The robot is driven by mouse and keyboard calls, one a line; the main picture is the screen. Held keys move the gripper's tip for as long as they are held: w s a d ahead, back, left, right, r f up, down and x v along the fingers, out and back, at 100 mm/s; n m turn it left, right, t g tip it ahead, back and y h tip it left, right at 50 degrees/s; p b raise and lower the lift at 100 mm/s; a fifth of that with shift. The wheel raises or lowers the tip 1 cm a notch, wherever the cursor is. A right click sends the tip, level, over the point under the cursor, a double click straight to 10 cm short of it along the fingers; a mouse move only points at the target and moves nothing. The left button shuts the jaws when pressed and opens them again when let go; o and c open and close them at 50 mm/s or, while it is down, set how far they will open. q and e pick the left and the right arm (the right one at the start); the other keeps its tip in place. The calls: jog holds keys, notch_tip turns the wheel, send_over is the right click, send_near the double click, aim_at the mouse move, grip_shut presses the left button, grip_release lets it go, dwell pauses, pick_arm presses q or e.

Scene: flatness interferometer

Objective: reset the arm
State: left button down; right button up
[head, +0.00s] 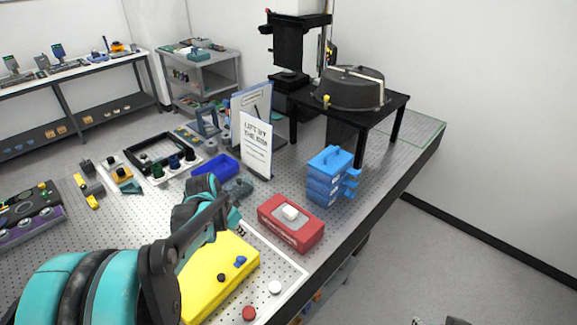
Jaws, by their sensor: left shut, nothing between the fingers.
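My left arm comes in from the lower left with teal and dark grey links and reaches over the perforated optical table (120,230). My left gripper (238,190) is at its far end, shut and empty, small and partly hidden by my own wrist. It is above the table, between the blue tray (222,166) and the red box (291,222), and seems apart from both. A yellow box (225,270) with small knobs is partly covered by my forearm. My right gripper does not show.
A white sign (256,145) stands behind the gripper. Stacked blue cases (330,178) are to the right. A black stand (395,104) carries a dark round housing (350,89). Optical parts (160,155) crowd the table's back left. Open floor lies right of the table.

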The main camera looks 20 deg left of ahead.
pick_arm(q)
jog(key=s+d+f+n+t+b, duration=0.1)
jog(key=s+d+f+b, duration=0.2)
jog(key=s+d+b, duration=0.3)
jog(key=s+d+f+n+t+y+b, duration=0.1)
jog(key=s+d+f+n+t+b, duration=0.1)
jog(key=s+d+b, duration=0.4)
jog(key=s+d+f, duration=0.1)
jog(key=d, duration=0.4)
jog(key=shift+f+t, duration=0.3)
jog(key=shift+f, duration=0.05)
